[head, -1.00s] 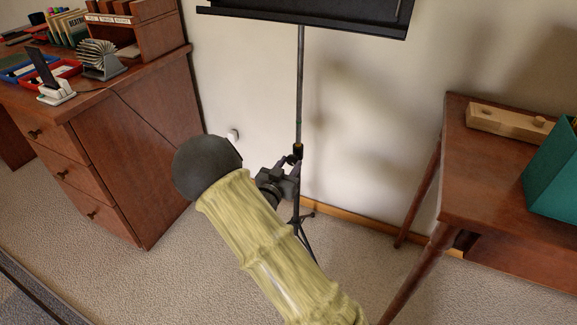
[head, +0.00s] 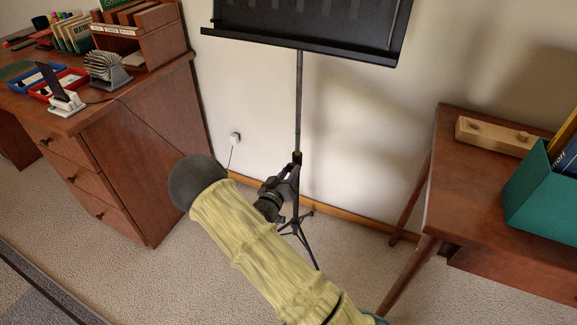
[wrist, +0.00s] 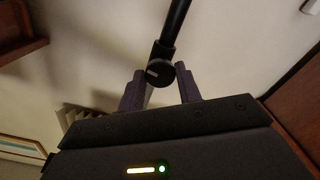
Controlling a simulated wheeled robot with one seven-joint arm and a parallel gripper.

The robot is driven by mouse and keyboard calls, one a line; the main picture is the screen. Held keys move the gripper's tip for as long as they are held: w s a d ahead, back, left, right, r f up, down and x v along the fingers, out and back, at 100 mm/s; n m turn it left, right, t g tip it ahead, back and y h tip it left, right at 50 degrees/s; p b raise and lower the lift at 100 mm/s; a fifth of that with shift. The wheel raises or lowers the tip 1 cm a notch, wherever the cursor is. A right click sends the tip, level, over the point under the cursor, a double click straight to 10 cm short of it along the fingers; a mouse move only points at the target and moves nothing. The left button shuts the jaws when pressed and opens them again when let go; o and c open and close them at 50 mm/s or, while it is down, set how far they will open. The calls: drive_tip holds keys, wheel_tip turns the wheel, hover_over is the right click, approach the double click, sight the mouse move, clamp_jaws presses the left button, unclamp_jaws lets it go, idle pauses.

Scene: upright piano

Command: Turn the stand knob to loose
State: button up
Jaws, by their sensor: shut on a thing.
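The black music stand has a thin upright pole (head: 299,95) with a wide tray (head: 300,46) on top and tripod legs (head: 300,228) on the carpet. My gripper (head: 293,165) is at the pole's collar, above the legs, largely behind my arm's dark wrist in the head view. In the wrist view, the round dark stand knob (wrist: 160,73), with a small pale mark, sits at the pole between the two fingertips of my gripper (wrist: 161,84). The gripper is shut on the knob. The mark is too small to read.
A wooden desk (head: 150,165) with drawers and desk items stands left. A brown table (head: 475,190) with a teal box (head: 545,190) stands right. A white wall (head: 350,130) is close behind the stand. Carpet is open between desk and stand.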

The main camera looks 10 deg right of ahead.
drive_tip(key=n+p, duration=0.3)
drive_tip(key=shift+r+n, duration=0.15)
drive_tip(key=shift+n, duration=0.25)
drive_tip(key=n+p, duration=0.2)
drive_tip(key=n, duration=0.1)
drive_tip(key=shift+n, duration=0.3)
drive_tip(key=n+p, duration=0.1)
drive_tip(key=n, duration=0.5)
drive_tip(key=shift+n+p, duration=0.3)
drive_tip(key=shift+p, duration=0.05)
drive_tip(key=o, duration=1)
drive_tip(key=shift+s, duration=0.1)
drive_tip(key=p+v, duration=0.2)
drive_tip(key=v, duration=1.5)
drive_tip(key=shift+s+a, duration=0.15)
